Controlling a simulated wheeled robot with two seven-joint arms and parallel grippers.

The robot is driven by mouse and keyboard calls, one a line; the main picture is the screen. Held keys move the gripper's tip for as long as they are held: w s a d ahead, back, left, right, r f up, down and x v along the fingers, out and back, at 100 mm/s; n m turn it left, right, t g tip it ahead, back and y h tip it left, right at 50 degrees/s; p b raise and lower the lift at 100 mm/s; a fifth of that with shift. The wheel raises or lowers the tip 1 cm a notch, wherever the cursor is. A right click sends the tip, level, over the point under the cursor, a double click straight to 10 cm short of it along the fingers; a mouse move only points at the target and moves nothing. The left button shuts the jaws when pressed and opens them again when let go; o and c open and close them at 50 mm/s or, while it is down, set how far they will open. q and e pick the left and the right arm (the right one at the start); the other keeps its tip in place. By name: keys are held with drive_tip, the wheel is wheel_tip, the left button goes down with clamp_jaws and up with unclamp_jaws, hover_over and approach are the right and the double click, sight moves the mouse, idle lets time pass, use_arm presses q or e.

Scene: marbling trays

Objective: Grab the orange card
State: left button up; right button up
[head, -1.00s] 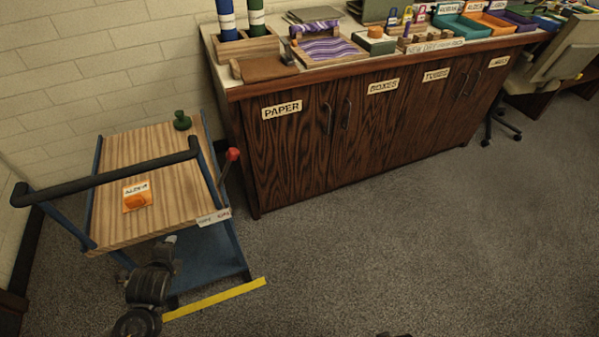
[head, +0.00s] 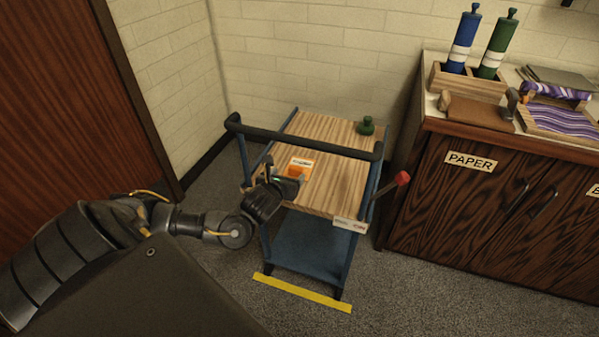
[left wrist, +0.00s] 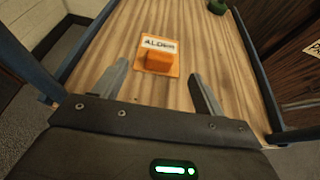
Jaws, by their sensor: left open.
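The orange card (head: 300,167) lies flat on the wooden top of the blue cart. It has a white label strip and a raised orange block. In the left wrist view the card (left wrist: 158,67) reads "ALDER" and lies just beyond and between my fingertips. My left gripper (head: 289,182) is at the cart's near left part, beside the card, and partly covers it in the head view. In the left wrist view its two fingers (left wrist: 158,70) are spread wide with nothing between them but the card ahead. My right gripper is not in view.
The cart top (head: 337,165) also bears a green knobbed object (head: 366,126) at the back. A dark handle bar (head: 300,142) crosses above the cart top. A red-knobbed lever (head: 402,179) is at its right. A counter with cabinets (head: 480,205) stands to the right.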

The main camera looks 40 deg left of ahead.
sight(296, 169)
use_arm(q)
drive_tip(key=shift+x, duration=1.7)
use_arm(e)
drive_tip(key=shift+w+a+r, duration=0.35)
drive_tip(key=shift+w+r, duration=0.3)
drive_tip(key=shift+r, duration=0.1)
use_arm(q)
drive_tip(key=x, duration=0.4)
drive_tip(key=shift+w+f, duration=0.25)
drive_tip(key=shift+f, duration=0.15)
drive_tip(key=shift+w+f, duration=0.1)
drive_tip(key=shift+w, duration=0.05)
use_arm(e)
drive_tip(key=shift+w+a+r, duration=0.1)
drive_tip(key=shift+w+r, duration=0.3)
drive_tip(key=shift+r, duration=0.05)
use_arm(q)
drive_tip(key=shift+c, duration=0.3)
drive_tip(key=c, duration=1)
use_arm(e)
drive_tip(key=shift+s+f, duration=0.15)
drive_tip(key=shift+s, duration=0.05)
